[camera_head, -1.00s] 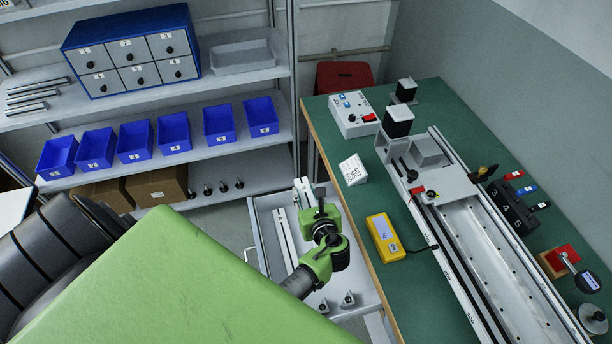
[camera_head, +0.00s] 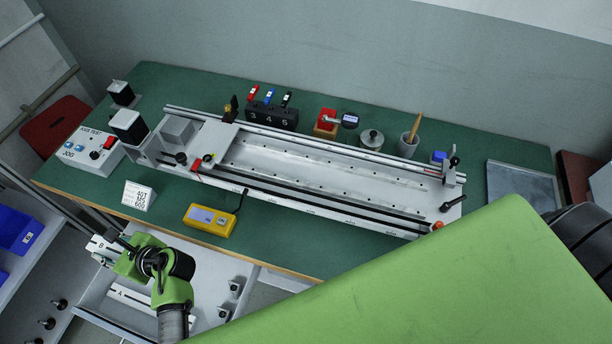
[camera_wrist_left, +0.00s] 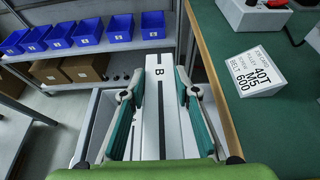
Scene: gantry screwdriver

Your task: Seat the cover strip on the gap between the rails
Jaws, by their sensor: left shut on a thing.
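My left gripper (camera_head: 126,250) is over the open drawer at the lower left of the head view. It is shut on a pale strip marked B (camera_head: 100,246). In the left wrist view, strip B (camera_wrist_left: 154,88) runs lengthwise between the two green-and-grey fingers (camera_wrist_left: 160,108). Another strip, marked A (camera_head: 130,296), lies in the drawer. The gantry's long rails (camera_head: 310,150) stand on the green bench, up and right of the gripper, with a pale channel (camera_head: 330,172) between them. My right gripper is not in view.
The drawer (camera_head: 215,262) also holds small dark-knobbed parts (camera_head: 230,290). A yellow meter (camera_head: 210,220) and a white label block (camera_head: 138,196) stand near the bench's front edge. A control box (camera_head: 92,148) is at the bench's left end. Blue bins (camera_wrist_left: 88,30) line the shelf.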

